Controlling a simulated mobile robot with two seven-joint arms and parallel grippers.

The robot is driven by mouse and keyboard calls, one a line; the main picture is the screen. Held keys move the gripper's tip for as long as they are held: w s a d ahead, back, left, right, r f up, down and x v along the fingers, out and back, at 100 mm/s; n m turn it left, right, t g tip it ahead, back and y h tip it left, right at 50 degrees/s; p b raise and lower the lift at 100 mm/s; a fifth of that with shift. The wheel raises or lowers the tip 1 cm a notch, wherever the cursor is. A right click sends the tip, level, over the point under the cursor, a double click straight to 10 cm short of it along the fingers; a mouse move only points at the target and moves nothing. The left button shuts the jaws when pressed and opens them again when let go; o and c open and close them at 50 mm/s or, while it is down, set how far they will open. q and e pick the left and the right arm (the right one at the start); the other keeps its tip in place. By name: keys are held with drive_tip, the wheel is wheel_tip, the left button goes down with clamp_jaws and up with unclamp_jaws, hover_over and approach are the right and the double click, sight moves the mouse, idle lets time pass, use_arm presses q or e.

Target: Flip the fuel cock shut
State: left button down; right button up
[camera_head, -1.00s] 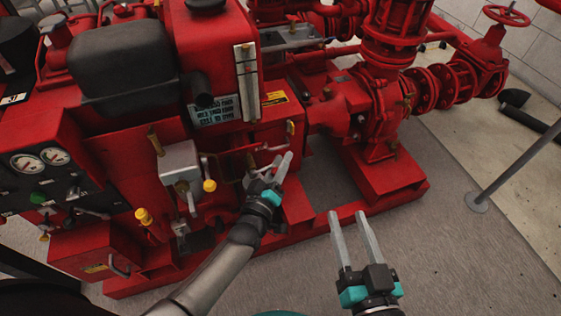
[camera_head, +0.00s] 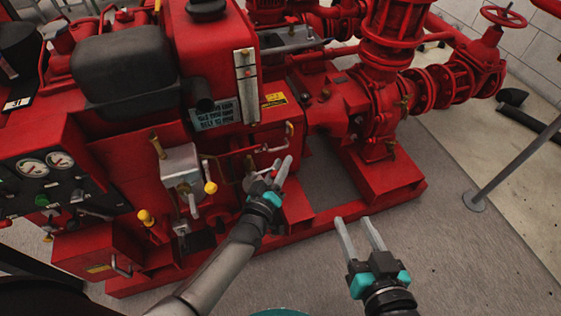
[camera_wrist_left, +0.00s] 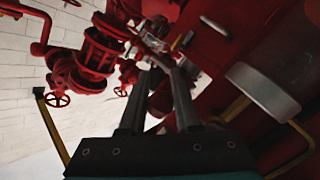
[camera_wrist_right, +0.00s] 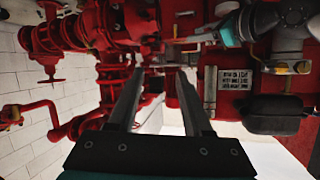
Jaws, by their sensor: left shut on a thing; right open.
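The red pump set (camera_head: 230,110) fills the left and middle of the head view. My left gripper (camera_head: 278,166) is at its front, below the yellow label, with its fingers closed around a small part there. A small red tip (camera_head: 273,174) shows between the fingers; it looks like the fuel cock's lever, mostly hidden by them. In the left wrist view the two fingers (camera_wrist_left: 160,75) point at the red machinery, and the held part is too dark to make out. My right gripper (camera_head: 359,220) is open and empty over the grey floor, right of the left one.
A grey box with a lever (camera_head: 180,165) and yellow knobs (camera_head: 210,188) are left of my left gripper. A bent pipe handle (camera_head: 289,130) is just above it. The red base rail (camera_head: 320,217) runs below.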

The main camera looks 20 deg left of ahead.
use_arm(q)
drive_tip(key=shift+w+a+f+m+g+p, duration=0.1)
drive_tip(key=shift+a+f+m+g+p, duration=0.3)
drive_tip(key=shift+p, duration=0.55)
use_arm(e)
drive_tip(key=shift+s+d+f+g+h, duration=0.2)
drive_tip(key=shift+d+g+h, duration=0.15)
drive_tip(key=shift+d+g, duration=0.3)
drive_tip(key=shift+s+d+f+g+h, duration=0.25)
drive_tip(key=shift+d+g+h, duration=0.15)
drive_tip(key=shift+d+g, duration=0.2)
drive_tip(key=shift+s+d+f+g+h, duration=0.2)
drive_tip(key=shift+d+g+h, duration=0.15)
drive_tip(key=shift+d+g, duration=0.25)
use_arm(q)
drive_tip(key=shift+d, duration=0.1)
drive_tip(key=c, duration=0.8)
unclamp_jaws()
drive_tip(key=shift+o, duration=1)
drive_tip(key=shift+d+f, duration=0.1)
drive_tip(key=shift+d, duration=0.05)
